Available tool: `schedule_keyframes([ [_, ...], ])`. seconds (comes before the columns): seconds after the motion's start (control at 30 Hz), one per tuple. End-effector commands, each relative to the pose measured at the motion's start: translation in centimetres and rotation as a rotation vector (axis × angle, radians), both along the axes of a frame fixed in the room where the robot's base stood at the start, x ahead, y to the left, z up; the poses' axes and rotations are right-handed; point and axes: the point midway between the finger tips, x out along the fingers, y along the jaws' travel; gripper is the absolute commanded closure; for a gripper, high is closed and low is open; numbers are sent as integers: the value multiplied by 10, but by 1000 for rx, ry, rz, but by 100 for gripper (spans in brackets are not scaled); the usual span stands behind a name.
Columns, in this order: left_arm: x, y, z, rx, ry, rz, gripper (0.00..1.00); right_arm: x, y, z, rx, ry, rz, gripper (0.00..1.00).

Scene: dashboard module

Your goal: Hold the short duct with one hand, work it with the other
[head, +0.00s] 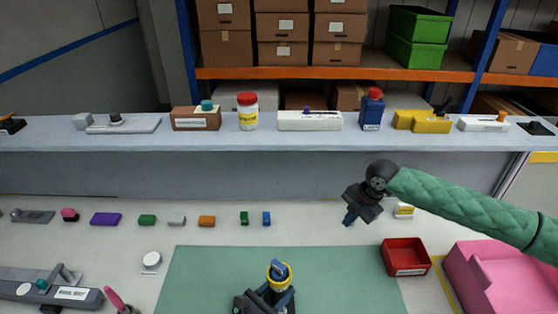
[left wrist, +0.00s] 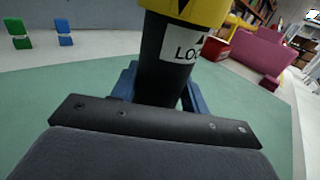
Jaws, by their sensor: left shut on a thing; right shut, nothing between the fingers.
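The short duct, a black tube with a yellow collar (head: 279,284), stands at the bottom middle of the head view over the green mat. A blue piece shows at its top. In the left wrist view the black tube (left wrist: 165,65) rises between my blue fingers, with a white label partly reading "LO". My left gripper (head: 268,301) is shut on the tube, below the yellow collar. My right gripper (head: 349,219) is shut and empty, pointing down, to the right of the duct and apart from it, beyond the mat's far edge.
The green mat (head: 205,275) is mostly clear. A red tray (head: 405,257) and a pink box (head: 500,277) stand at right. Several small coloured blocks, such as a purple one (head: 105,219), lie in a row. A raised grey shelf (head: 210,150) holds bottles and boxes behind.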

Motion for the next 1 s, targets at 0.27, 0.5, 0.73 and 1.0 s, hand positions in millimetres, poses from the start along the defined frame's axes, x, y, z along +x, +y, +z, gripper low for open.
schedule_keyframes([
  [0.27, 0, 0, -1, 1, 1, 0, 91, -55, 95, 35, -90, 45, 170, 100],
  [0.5, 0, 0, -1, 1, 1, 0, 91, -110, 152, 65, -212, 51, 309, 100],
  [0.73, 0, 0, -1, 1, 1, 0, 91, -138, 172, 79, -289, 42, 374, 100],
  [1.0, 0, 0, -1, 1, 1, 0, 91, -143, 174, 69, -304, 41, 383, 100],
])
